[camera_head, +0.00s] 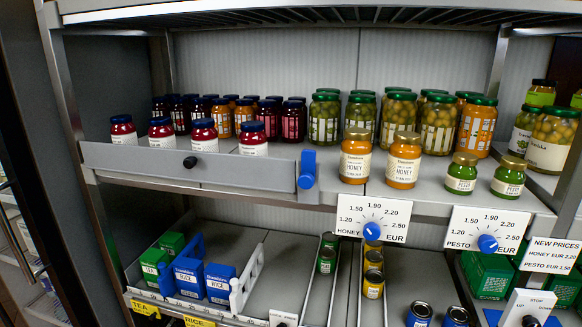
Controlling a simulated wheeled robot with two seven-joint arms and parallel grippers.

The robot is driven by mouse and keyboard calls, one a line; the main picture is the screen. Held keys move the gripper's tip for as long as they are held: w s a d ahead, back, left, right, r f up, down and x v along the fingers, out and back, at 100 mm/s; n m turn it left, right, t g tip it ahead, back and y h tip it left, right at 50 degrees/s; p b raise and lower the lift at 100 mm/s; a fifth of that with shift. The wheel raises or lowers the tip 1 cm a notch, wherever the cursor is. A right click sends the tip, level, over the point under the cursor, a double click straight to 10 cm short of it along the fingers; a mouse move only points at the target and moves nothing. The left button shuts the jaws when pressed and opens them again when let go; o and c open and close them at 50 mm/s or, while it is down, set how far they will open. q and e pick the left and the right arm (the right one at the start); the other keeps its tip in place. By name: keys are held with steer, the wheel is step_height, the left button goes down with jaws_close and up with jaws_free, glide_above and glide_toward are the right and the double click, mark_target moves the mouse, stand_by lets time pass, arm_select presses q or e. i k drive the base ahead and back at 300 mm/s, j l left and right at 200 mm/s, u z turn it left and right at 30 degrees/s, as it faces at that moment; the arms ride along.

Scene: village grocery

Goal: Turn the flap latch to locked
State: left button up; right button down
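The flap latch (307,168) looks like the blue handle at the right end of the grey flap on the upper shelf. Its long axis is close to upright, with a rounded lower end. The flap (240,170) is a long grey panel along the shelf front, with a black knob (190,162) left of its middle. Red jars with dark blue lids (203,138) stand behind it, their lower parts partly hidden. I cannot read a locked or unlocked mark on the latch. Neither of my grippers is in view.
Two honey jars (355,157) stand close right of the latch. Below are the honey dial (372,231) and the pesto dial (488,243). Blue rice packs (190,278) sit on the lower shelf. A step switch (525,308) is at lower right.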

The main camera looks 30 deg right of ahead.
mark_target(306, 181)
steer(key=l+z, duration=0.15)
steer(key=z, duration=0.95)
steer(key=i+j+z, duration=0.1)
steer(key=j+z, duration=0.75)
